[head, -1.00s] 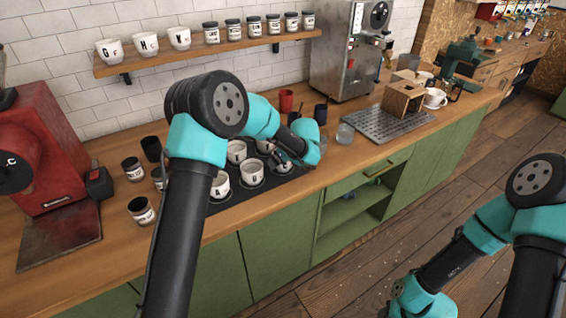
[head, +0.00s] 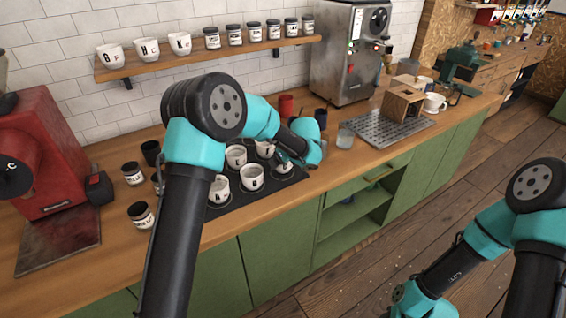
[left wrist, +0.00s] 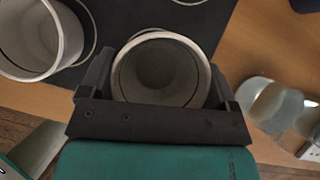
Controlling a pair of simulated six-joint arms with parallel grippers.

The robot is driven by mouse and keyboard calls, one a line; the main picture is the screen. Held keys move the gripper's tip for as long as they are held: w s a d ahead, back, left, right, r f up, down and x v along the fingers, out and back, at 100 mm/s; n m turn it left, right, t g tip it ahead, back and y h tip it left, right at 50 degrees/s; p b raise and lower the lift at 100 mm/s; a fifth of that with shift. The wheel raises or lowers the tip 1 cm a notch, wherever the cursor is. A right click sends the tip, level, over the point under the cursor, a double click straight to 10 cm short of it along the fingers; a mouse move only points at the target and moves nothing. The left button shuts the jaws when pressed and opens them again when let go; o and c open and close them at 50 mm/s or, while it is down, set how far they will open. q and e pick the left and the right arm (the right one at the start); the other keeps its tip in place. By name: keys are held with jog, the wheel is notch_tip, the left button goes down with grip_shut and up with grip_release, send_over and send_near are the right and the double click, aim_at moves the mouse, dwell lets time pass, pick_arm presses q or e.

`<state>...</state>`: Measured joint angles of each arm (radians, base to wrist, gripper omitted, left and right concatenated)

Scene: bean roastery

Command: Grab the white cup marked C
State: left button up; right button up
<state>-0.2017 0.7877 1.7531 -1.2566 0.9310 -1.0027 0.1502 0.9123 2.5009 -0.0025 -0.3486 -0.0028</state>
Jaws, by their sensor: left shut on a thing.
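My left gripper (head: 287,158) is at the right front of the dark mat (head: 232,206), shut on a white cup (left wrist: 158,68). In the left wrist view the cup's round mouth faces the camera, with a finger of the gripper (left wrist: 160,84) on each side. I cannot read a letter on this cup. Other white lettered cups stand on the mat, one at the front middle (head: 252,178) and one at the front left (head: 219,190). A neighbouring cup (left wrist: 35,40) shows left of the gripper in the wrist view. My right gripper is outside the view.
A wooden shelf (head: 200,62) above holds white cups and several dark jars. Right of the mat are a glass (head: 345,136), a metal drip tray (head: 372,128) and a wooden box (head: 402,101). Dark jars (head: 141,214) and a red machine (head: 45,150) stand left.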

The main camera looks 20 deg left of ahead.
pick_arm(q)
jog(key=shift+s+r, duration=0.1)
jog(key=shift+r, duration=0.8)
jog(key=s+d, duration=0.2)
jog(key=s, duration=0.5)
jog(key=s+d+r, duration=0.1)
jog(key=s+d, duration=0.1)
jog(key=s, duration=0.6)
jog(key=shift+d+r, duration=0.15)
jog(key=shift+d, duration=0.1)
